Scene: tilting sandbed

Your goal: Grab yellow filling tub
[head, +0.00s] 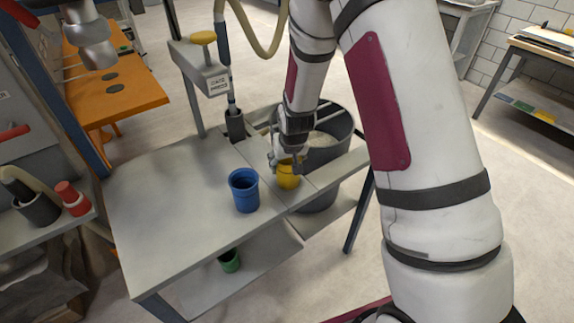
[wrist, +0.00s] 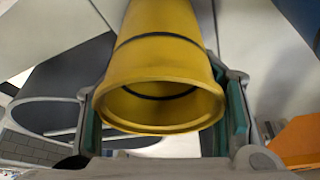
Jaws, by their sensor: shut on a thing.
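The yellow filling tub (head: 288,178) is at the right part of the grey table in the head view. My gripper (head: 286,164) is shut on it from above and behind. In the wrist view the yellow tub (wrist: 160,85) fills the middle, its open rim toward the camera and a dark band inside and around it. The green-padded fingers of my gripper (wrist: 165,120) lie on its left and right sides. I cannot tell whether the tub's base touches the table.
A blue tub (head: 244,190) stands on the grey table (head: 165,195) just left of the yellow one. A grey bin (head: 330,150) is behind at the right. A green tub (head: 230,261) sits on the lower shelf. A post with a labelled box (head: 205,75) rises behind. The table's left part is clear.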

